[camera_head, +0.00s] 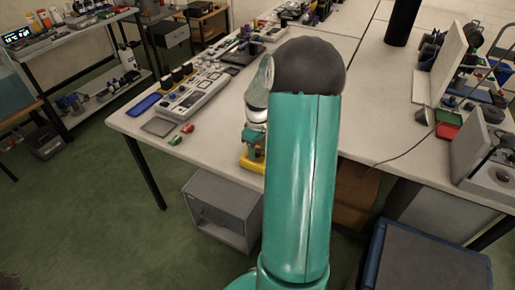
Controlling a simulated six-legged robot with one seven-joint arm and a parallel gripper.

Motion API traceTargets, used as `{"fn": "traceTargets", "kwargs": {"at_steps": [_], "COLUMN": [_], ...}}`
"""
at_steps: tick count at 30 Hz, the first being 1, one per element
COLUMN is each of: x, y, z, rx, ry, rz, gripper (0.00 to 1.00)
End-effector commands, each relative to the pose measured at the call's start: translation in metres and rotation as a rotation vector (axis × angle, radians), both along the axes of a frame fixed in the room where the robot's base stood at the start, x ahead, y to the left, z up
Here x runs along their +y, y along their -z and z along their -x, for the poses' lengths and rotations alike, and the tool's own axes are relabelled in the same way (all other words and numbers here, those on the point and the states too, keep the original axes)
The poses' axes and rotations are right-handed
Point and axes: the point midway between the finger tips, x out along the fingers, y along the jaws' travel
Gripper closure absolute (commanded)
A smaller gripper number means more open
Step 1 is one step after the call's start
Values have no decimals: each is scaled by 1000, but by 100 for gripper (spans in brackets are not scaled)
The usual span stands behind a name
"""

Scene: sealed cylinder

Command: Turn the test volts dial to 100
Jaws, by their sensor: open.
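A long pale test instrument (199,94) with dark displays, buttons and knobs lies on the left part of the white table. The test volts dial cannot be made out at this size, nor can its setting. My teal arm fills the middle of the view and hides part of the table. My gripper (252,160), yellow at its end, shows just left of the arm at the table's front edge. It is open, apart from the instrument and to its lower right. Its fingertips are partly hidden, and I see nothing held.
A blue item (144,104), a grey pad (158,127) and red and green clips (181,134) lie near the table's front left. A grey open box (222,210) stands below on the floor. A blue-edged dark box (425,262) is at lower right. Green floor is clear at left.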

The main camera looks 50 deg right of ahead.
Motion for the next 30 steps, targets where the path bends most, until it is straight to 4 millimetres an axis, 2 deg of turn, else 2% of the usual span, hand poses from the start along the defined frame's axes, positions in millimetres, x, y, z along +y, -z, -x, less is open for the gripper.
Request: {"fn": "traceTargets", "kwargs": {"at_steps": [8, 12, 15, 23, 30], "x": [0, 0, 0, 1, 1], "y": [1, 1, 1, 1, 0], "z": [0, 0, 0, 0, 0], "rx": [0, 0, 0, 1, 1], "ry": [-1, -1, -1, 17, 112], "rz": [0, 0, 0, 0, 1], "gripper": [55, 83, 98, 98, 98]}}
